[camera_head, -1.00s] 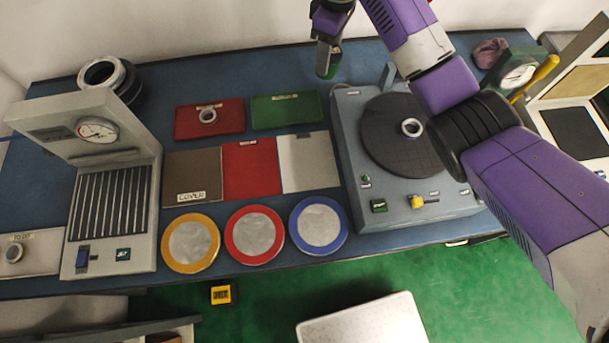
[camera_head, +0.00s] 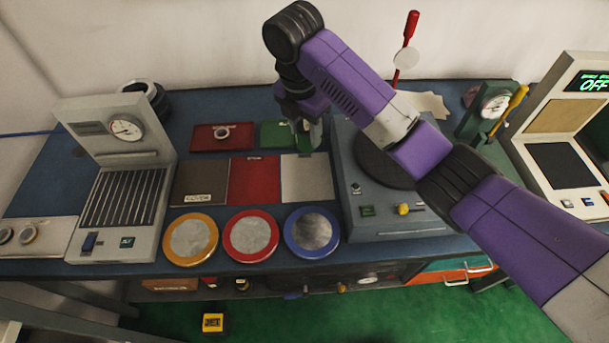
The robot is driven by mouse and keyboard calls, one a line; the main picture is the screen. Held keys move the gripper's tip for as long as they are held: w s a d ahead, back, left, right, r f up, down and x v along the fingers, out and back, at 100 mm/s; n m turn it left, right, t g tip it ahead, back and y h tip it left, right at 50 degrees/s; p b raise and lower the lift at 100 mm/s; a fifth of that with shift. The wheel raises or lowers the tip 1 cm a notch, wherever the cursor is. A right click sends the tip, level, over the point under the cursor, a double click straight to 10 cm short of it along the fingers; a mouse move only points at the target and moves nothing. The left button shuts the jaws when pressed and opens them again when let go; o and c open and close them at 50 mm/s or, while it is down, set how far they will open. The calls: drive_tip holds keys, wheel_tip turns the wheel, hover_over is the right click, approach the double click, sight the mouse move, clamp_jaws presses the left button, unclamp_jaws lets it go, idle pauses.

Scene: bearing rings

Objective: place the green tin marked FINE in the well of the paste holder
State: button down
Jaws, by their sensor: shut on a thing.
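My gripper (camera_head: 306,143) points down in front of the green mat at the back middle of the bench. It is shut on a small green thing (camera_head: 304,141), which looks like the green tin. The fingers cover most of it, and no FINE marking is readable. The held tin is near the top edge of the white panel (camera_head: 305,180). I cannot tell whether it is touching anything below. I cannot make out which thing is the paste holder, or its well.
A red mat (camera_head: 206,143) with a ring and a green mat (camera_head: 273,135) lie at the back. Yellow, red and blue-rimmed discs (camera_head: 311,257) line the front. A gauge machine (camera_head: 120,190) stands left; a grey turntable unit (camera_head: 380,222), partly behind my arm, stands right.

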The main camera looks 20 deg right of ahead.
drive_tip(key=shift+d+f+b, duration=0.1)
drive_tip(key=shift+f+b, duration=0.95)
drive_tip(key=shift+f, duration=6.1)
drive_tip(key=shift+f, duration=0.2)
drive_tip(key=c, duration=0.8)
unclamp_jaws()
drive_tip(key=shift+o, duration=0.2)
drive_tip(key=r, duration=0.4)
drive_tip(key=a+r+p, duration=0.1)
drive_tip(key=r, duration=0.3)
drive_tip(key=r+p, duration=0.1)
drive_tip(key=r, duration=0.3)
drive_tip(key=shift+s+a+r, duration=0.15)
drive_tip(key=shift+s+r, duration=0.05)
drive_tip(key=shift+s, duration=0.1)
